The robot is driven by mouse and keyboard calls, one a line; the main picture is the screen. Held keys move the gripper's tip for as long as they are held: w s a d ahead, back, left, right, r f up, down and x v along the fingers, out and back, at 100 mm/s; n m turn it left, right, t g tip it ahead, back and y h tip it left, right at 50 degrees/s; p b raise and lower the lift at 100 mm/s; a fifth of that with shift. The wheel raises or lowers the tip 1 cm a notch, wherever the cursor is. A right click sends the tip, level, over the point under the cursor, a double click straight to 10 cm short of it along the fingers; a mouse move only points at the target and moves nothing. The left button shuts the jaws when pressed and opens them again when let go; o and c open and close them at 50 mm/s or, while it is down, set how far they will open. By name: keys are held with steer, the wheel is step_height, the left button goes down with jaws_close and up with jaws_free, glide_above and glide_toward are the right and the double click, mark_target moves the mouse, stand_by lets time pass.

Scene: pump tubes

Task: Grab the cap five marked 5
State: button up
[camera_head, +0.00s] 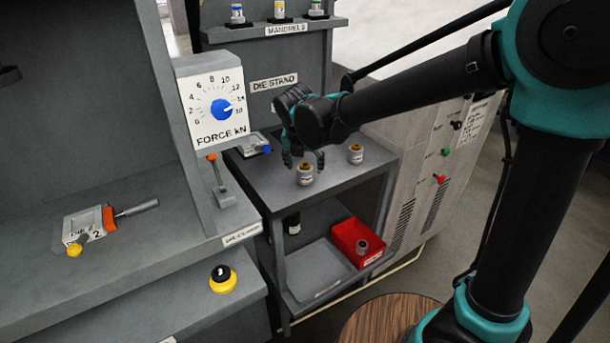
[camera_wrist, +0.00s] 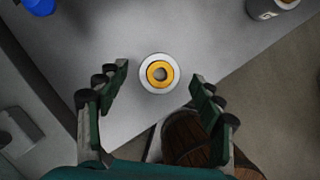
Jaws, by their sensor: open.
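Two small pale cylindrical caps with brown-yellow tops stand upright on the grey stand top in the head view. The nearer cap (camera_head: 305,176) is just below my gripper (camera_head: 303,158); the other cap (camera_head: 355,154) stands to its right. Their markings are too small to read, so I cannot tell which is 5. In the wrist view, one cap (camera_wrist: 160,74) shows from above as a white ring around a yellow ring, between and ahead of my open, empty fingers (camera_wrist: 160,82). Another pale cap (camera_wrist: 268,9) is cut off at the top right.
The grey stand top (camera_head: 340,176) also holds a blue-knobbed device (camera_head: 262,148) at left. A red bin (camera_head: 349,233) with a small grey cylinder (camera_head: 362,247) sits on the lower shelf. The force dial panel (camera_head: 213,106) rises left of my gripper.

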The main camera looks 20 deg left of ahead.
steer(key=shift+x, duration=1.4)
steer(key=shift+c, duration=0.5)
steer(key=c, duration=1.4)
steer(key=shift+o, duration=0.2)
steer(key=shift+r, duration=0.1)
